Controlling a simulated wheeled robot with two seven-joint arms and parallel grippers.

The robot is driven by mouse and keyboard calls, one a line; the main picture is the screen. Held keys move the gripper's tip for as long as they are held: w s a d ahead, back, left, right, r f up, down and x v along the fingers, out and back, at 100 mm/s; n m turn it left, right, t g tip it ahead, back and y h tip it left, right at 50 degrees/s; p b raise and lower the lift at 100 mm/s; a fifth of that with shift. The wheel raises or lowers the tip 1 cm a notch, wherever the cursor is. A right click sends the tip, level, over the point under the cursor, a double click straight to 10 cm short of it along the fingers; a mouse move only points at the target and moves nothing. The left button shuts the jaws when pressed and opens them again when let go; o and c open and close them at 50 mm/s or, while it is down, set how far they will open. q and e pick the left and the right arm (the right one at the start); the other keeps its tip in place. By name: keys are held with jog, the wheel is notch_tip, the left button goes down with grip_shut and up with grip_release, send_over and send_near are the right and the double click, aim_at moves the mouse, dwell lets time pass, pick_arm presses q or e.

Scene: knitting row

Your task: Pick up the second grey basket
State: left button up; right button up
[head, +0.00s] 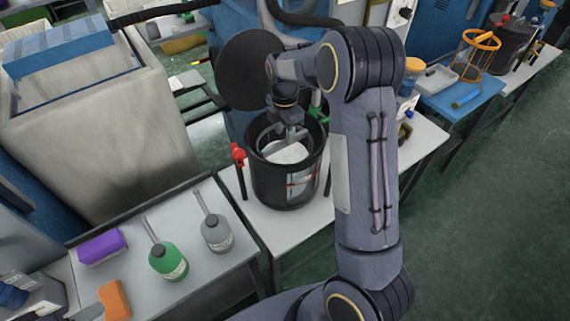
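A dark grey, round bin-like basket (287,185) stands upright on a white table in the middle of the head view. Something whitish (288,153) shows inside it. My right arm reaches over from the lower right, and my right gripper (291,137) points down at the basket's open top, inside the rim as seen from here. Its fingertips are small and partly hidden, so I cannot tell if they are open, shut or touching the basket. A second dark round container (512,42) stands on a far table at the upper right. My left gripper is not in view.
A red-topped tool (239,160) stands close at the basket's left. A green bottle (168,262), a grey bottle (216,233), a purple block (102,247) and an orange block (114,300) are on the near left table. An orange wire basket (478,52) stands far right. Green floor lies open at right.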

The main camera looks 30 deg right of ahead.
aim_at(285, 146)
notch_tip(285, 146, down, 7)
jog(key=shift+w+d+f+p, duration=0.1)
jog(key=shift+d+p, duration=0.05)
jog(key=shift+p, duration=0.45)
grip_shut()
